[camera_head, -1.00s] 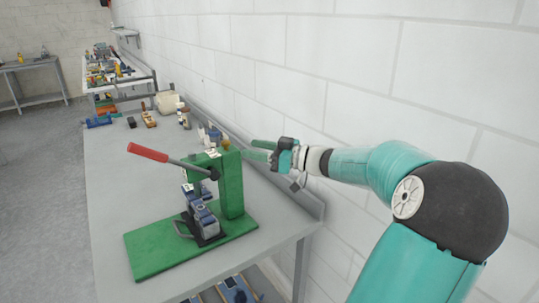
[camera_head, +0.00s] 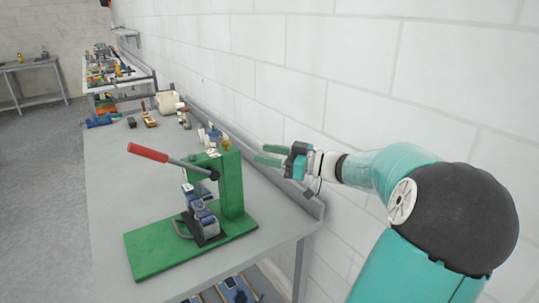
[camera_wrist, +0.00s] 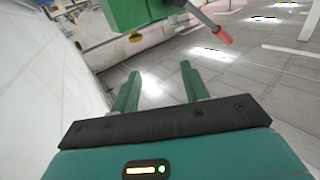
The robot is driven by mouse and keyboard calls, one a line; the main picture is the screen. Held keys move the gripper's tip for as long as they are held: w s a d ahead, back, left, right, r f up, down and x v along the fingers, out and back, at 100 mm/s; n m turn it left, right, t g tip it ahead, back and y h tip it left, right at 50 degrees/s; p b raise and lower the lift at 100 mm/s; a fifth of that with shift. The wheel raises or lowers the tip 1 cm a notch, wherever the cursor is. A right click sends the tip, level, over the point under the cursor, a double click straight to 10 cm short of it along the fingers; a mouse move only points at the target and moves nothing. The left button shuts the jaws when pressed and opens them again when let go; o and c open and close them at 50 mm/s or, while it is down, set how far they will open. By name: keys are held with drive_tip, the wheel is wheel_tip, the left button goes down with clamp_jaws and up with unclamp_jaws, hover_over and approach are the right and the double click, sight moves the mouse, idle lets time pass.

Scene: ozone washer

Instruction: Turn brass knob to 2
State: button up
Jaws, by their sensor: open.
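A green lever press (camera_head: 230,187) with a red-handled lever (camera_head: 150,153) stands on the workbench. A small brass-coloured piece, which looks like the brass knob (camera_head: 226,143), sits at the upper back of the press. It also shows in the wrist view (camera_wrist: 135,38), on the edge of the green body. I cannot read any numbers on it. My gripper (camera_head: 266,154) is open and empty, to the right of the press near the wall. In the wrist view, its two green fingers (camera_wrist: 159,75) point toward the press, and the brass piece lies beyond them, apart from them.
The grey workbench (camera_head: 115,185) runs along the white block wall (camera_head: 300,60), close to my arm. Several small tools lie farther along it, beside a cream container (camera_head: 167,101). The bench surface left of the press is clear.

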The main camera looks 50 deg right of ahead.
drive_tip(key=v, duration=0.7)
drive_tip(key=shift+s, duration=0.15)
drive_tip(key=shift+c, duration=0.2)
drive_tip(key=shift+d, duration=0.1)
